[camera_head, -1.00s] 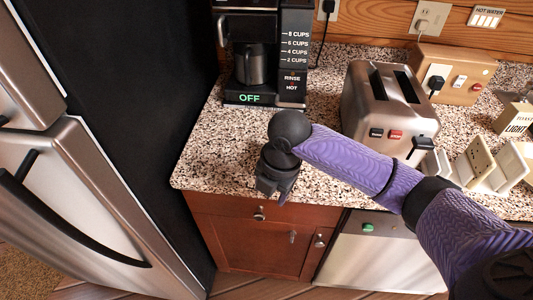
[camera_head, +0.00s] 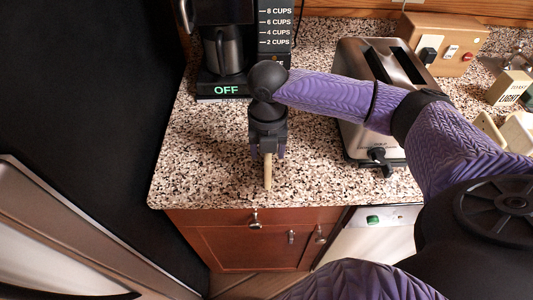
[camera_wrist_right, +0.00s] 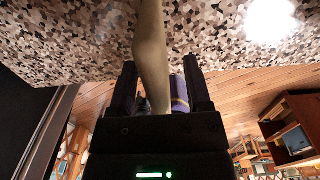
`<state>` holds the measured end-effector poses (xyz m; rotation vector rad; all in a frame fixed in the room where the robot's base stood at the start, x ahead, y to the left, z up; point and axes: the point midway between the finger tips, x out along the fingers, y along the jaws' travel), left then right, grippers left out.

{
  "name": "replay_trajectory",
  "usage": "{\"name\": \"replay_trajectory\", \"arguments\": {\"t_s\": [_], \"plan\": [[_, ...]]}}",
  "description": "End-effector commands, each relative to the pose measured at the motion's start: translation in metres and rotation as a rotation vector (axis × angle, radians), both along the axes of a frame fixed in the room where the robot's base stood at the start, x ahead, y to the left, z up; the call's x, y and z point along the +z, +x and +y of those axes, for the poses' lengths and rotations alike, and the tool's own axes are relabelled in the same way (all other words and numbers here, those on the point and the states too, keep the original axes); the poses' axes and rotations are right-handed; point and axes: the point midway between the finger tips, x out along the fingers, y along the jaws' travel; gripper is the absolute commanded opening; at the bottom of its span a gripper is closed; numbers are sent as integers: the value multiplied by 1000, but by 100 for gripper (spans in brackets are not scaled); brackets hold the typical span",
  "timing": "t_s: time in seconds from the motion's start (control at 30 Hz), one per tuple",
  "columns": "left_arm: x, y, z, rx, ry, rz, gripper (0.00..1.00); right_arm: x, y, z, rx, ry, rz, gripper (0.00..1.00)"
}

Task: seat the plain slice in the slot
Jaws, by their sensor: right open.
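A thin pale tan piece (camera_head: 268,172), which looks like the slice seen edge-on, stands upright at the counter's front part. My right gripper (camera_head: 268,150) is above it, pointing down, jaws open. In the right wrist view the tan piece (camera_wrist_right: 151,55) lies between the two fingers (camera_wrist_right: 158,85), with gaps beside it. Whether it touches the counter I cannot tell. The steel toaster (camera_head: 358,105) is to the right, with two long dark slots (camera_head: 378,62) in its top; no bread shows in them. My left gripper is not in view.
A coffee maker (camera_head: 222,88) stands behind my right gripper. White holders (camera_head: 518,130) and a small box (camera_head: 508,88) are at the far right. A wooden switch box (camera_head: 462,35) is behind the toaster. Speckled counter (camera_head: 195,160) is clear left of the gripper.

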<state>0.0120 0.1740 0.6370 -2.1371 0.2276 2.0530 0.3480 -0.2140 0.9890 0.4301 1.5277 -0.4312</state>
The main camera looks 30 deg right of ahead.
Motion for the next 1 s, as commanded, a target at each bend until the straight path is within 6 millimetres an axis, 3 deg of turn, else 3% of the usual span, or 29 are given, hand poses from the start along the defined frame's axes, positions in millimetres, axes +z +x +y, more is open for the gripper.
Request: {"name": "replay_trajectory", "arguments": {"t_s": [0.23, 0.53, 0.87, 1.0], "plan": [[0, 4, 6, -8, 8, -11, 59, -4, 0, 0, 0, -1, -1, 63], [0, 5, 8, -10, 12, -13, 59, -4, 0, 0, 0, -1, -1, 0], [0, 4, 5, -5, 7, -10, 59, -4, 0, 0, 0, -1, -1, 0], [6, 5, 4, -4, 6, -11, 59, 13, 1, 0, 0, 1, -4, 0]]}}
